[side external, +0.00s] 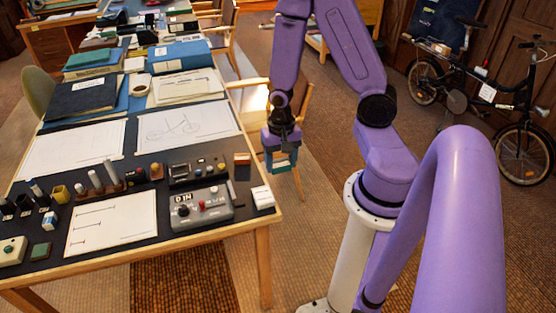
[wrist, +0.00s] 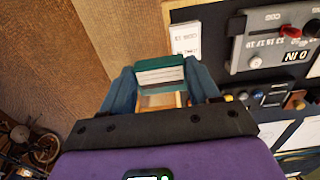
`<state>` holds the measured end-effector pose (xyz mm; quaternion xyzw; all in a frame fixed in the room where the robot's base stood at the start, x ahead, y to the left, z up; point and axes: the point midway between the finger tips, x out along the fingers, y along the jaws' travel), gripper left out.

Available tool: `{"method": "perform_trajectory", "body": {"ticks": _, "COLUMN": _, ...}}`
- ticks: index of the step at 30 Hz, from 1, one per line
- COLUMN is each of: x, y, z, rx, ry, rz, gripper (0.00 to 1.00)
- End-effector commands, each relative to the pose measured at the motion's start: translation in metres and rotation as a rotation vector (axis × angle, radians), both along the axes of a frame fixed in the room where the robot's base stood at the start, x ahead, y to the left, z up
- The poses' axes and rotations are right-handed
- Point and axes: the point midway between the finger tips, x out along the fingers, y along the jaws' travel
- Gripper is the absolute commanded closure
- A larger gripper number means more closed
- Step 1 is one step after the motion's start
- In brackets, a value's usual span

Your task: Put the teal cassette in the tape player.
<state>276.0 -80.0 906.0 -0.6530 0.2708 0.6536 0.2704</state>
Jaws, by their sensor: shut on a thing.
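My gripper (side external: 281,145) is shut on the teal cassette (side external: 284,162), past the desk's right edge and above the floor. In the wrist view the cassette (wrist: 160,62) sits between the two blue fingers of my gripper (wrist: 161,88), its white lined label showing. Two devices are on the desk: a grey one (side external: 215,210) with a red knob and a dark panel, and a black one (side external: 197,173) with knobs behind it. I cannot tell for sure which is the tape player. The grey device (wrist: 275,45) is at the upper right of the wrist view, apart from the cassette.
A white labelled block (side external: 263,198) stands at the desk's right edge, beside the grey device. Pens, stamps and paper sheets (side external: 112,222) fill the left side. A wooden chair (side external: 292,105) stands behind my gripper.

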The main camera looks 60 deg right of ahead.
Motion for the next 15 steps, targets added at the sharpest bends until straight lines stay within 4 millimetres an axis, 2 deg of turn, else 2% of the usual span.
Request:
{"method": "perform_trajectory", "body": {"ticks": 5, "x": 0.021, "y": 0.005, "z": -0.002, "rx": 0.001, "ry": -0.002, "rz": 0.001, "gripper": 0.69}}
{"method": "perform_trajectory", "body": {"ticks": 8, "x": 0.048, "y": 0.01, "z": -0.006, "rx": 0.001, "ry": -0.004, "rz": 0.0, "gripper": 0.69}}
{"method": "perform_trajectory", "body": {"ticks": 15, "x": 0.13, "y": 0.024, "z": -0.018, "rx": 0.001, "ry": -0.004, "rz": 0.001, "gripper": 0.69}}
